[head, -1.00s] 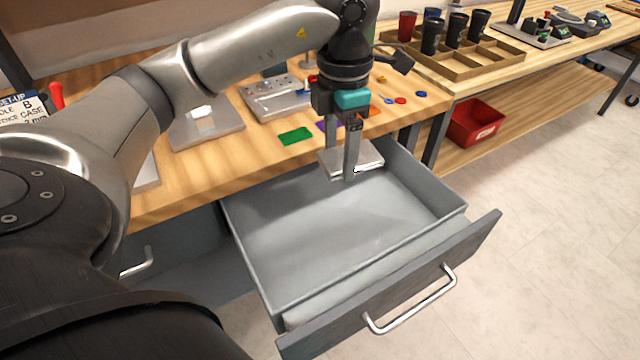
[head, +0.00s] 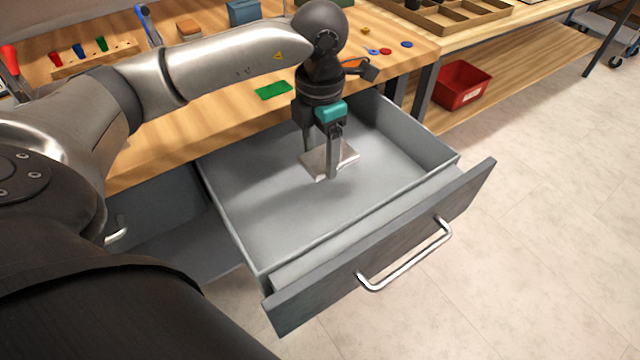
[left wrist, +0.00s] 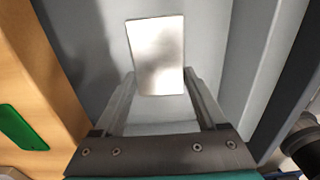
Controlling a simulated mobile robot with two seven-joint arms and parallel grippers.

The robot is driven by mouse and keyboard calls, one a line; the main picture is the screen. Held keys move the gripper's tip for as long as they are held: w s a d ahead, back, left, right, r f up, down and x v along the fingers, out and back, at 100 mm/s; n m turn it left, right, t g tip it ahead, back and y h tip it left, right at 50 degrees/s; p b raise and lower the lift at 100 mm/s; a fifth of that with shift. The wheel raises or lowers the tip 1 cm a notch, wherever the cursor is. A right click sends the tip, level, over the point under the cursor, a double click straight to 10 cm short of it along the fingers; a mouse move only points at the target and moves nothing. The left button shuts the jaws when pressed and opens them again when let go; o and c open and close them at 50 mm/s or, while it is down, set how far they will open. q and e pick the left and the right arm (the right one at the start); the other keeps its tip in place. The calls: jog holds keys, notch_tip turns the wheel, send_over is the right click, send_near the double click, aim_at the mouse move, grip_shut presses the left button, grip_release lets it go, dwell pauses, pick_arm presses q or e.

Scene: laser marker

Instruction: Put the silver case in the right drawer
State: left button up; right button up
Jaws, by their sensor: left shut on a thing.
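The silver case (head: 347,157) is a flat, pale metallic slab. My left gripper (head: 322,164) points down and is shut on it, inside the right drawer (head: 275,215). The case is low over the drawer floor, in the back half; I cannot tell whether it touches the floor. In the left wrist view the case (left wrist: 156,52) shows as a bright rectangle at and beyond the fingertips (left wrist: 160,82). The right drawer is grey, pulled open, and otherwise empty. My right gripper is not in view.
The drawer's front panel has a metal handle (head: 405,258). The wooden bench (head: 190,140) runs behind the drawer, with a green card (head: 274,90) near its edge. A red bin (head: 462,84) stands on a lower shelf at right. The drawer's front half is clear.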

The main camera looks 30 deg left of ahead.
aim_at(320, 193)
pick_arm(q)
notch_tip(320, 193, down, 7)
jog(key=shift+r+b, duration=0.1)
jog(key=shift+b, duration=0.95)
jog(key=shift+f, duration=0.6)
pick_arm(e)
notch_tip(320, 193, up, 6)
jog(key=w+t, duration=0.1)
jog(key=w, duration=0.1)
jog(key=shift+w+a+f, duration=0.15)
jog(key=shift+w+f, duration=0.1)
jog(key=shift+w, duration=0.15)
pick_arm(q)
jog(key=shift+f, duration=0.1)
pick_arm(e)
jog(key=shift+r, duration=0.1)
pick_arm(q)
jog(key=o, duration=1.3)
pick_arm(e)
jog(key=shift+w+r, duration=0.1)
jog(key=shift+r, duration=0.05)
